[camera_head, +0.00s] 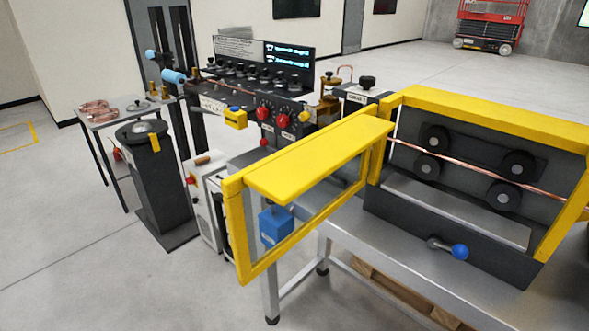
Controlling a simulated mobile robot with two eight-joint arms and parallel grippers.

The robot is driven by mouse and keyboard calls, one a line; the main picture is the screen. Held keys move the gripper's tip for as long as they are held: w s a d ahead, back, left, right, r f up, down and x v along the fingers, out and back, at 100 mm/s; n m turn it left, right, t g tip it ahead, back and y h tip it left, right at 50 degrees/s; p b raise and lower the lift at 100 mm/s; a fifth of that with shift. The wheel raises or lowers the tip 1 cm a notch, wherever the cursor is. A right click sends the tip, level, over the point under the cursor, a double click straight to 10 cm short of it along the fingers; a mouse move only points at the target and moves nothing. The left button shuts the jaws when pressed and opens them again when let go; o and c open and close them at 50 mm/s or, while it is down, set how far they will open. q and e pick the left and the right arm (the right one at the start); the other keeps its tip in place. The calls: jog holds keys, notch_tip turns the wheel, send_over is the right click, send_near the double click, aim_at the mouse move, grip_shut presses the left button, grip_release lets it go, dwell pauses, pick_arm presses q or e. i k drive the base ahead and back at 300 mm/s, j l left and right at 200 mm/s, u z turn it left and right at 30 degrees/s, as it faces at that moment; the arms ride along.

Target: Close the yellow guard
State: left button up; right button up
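The yellow guard (312,160) stands swung open to the left. It is a yellow frame with a clear window and a broad top strip, and it joins the fixed yellow frame (480,115) of the roller machine at its right end. The rollers (517,165) behind the opening are uncovered, and a copper tube (470,180) runs between them. Neither of my grippers shows in the head view.
A lever with a blue knob (459,251) sits on the machine's front. The metal bench (385,260) carries the machine. A black pedestal (158,185) and a small table (91,120) stand at left. The floor at front left is clear.

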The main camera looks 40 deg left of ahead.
aim_at(282, 177)
jog(key=j, duration=0.75)
jog(key=k+j+z, duration=0.1)
jog(key=j, duration=0.6)
jog(key=k+j, duration=0.1)
jog(key=j, duration=0.65)
jog(key=i+j+z, duration=0.1)
jog(key=z, duration=0.3)
jog(key=i, duration=0.1)
